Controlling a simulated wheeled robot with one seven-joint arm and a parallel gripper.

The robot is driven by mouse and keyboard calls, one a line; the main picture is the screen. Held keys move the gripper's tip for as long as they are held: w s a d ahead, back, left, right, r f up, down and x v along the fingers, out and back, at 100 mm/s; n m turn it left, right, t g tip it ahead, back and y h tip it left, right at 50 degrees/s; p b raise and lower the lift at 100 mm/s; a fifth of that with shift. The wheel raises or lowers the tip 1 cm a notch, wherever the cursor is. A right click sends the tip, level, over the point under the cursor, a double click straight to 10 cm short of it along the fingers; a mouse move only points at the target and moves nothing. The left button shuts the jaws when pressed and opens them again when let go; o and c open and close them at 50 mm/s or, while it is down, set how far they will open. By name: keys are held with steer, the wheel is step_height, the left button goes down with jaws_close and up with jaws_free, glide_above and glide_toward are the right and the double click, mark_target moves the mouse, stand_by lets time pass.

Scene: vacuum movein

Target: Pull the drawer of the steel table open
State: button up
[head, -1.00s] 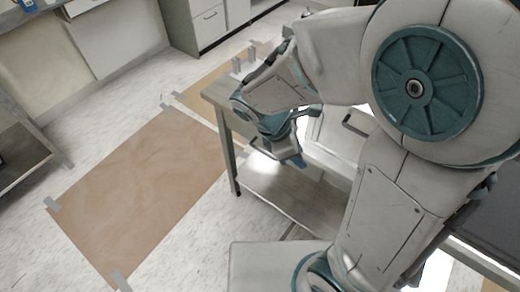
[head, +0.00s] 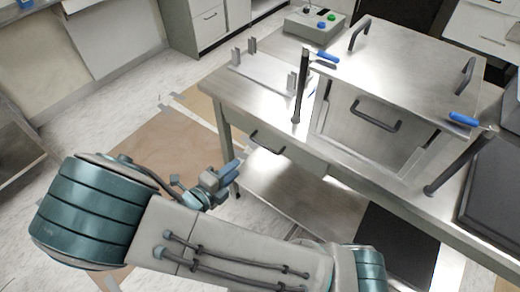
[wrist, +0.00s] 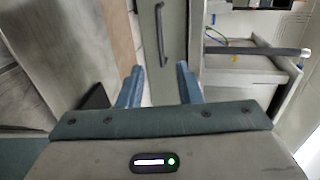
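The steel table (head: 222,92) stands at the centre right in the head view. Its drawer (head: 295,151) has a dark bar handle (head: 266,143) and looks shut, its front flush with the table's front. My gripper (head: 232,168) is in front of the drawer, to the lower left of the handle. In the wrist view my gripper (wrist: 160,83) is open, with two blue fingers apart and nothing between them. The handle (wrist: 162,35) lies beyond the fingertips, roughly in line with the gap, not touched by them.
A steel box with handles (head: 385,62) stands on the table, with blue-ended levers (head: 303,85) beside it. A control box with buttons (head: 314,22) sits at the back. A lower shelf (head: 290,190) lies under the drawer. The floor to the left is open, with brown sheet (head: 165,145) taped down.

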steer(key=x, duration=1.3)
steer(key=shift+b, duration=0.3)
jaws_close()
